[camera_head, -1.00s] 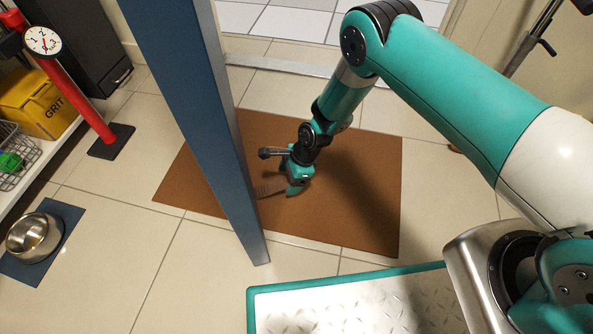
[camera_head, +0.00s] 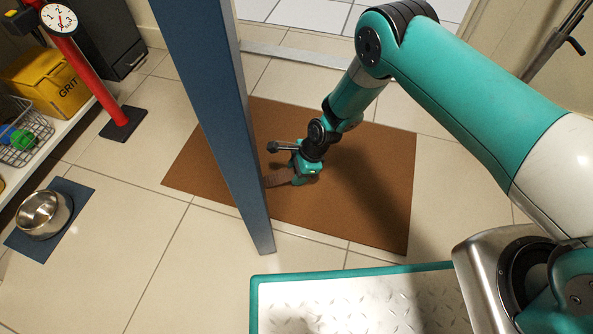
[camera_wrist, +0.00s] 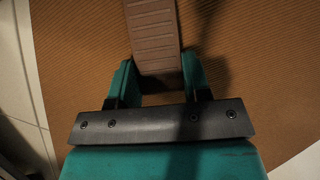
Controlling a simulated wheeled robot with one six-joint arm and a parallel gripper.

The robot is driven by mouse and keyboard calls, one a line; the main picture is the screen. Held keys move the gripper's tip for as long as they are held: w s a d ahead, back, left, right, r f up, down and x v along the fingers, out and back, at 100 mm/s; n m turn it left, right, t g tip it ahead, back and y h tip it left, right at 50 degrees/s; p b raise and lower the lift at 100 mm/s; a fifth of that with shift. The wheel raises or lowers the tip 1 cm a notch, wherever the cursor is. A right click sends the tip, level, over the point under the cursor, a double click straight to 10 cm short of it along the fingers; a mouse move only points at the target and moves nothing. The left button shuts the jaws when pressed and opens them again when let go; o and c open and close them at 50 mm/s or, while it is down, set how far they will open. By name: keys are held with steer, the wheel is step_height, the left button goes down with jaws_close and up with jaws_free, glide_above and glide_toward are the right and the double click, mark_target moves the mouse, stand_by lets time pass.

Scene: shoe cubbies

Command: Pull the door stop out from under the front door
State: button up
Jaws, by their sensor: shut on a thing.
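The door stop (camera_wrist: 153,28) is a brown ridged wedge. In the wrist view it runs from the top edge down between the two fingers. My gripper (camera_wrist: 158,82) is shut on its near end. In the head view my gripper (camera_head: 299,178) is low over the brown mat, just right of the blue front door (camera_head: 228,140). The door stop (camera_head: 277,179) shows there as a short strip between the gripper and the door's lower edge. The door hides its far end, so I cannot tell how much lies under the door.
The brown mat (camera_head: 345,222) lies flat on pale tiles. A metal bowl (camera_head: 42,214) on a blue mat, a yellow grit box (camera_head: 50,80) and a red post with a dial (camera_head: 85,75) stand at the left. A doorway threshold (camera_head: 300,55) lies behind.

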steer(key=shift+w+d+p, duration=0.2)
steer(key=shift+d+p, duration=0.05)
steer(key=shift+d, duration=0.95)
steer(key=shift+w+d+p, duration=0.15)
steer(key=shift+d+p, duration=0.05)
steer(key=shift+d, duration=0.95)
step_height(320, 180, up, 8)
steer(key=p, duration=0.6)
steer(key=shift+p, duration=0.4)
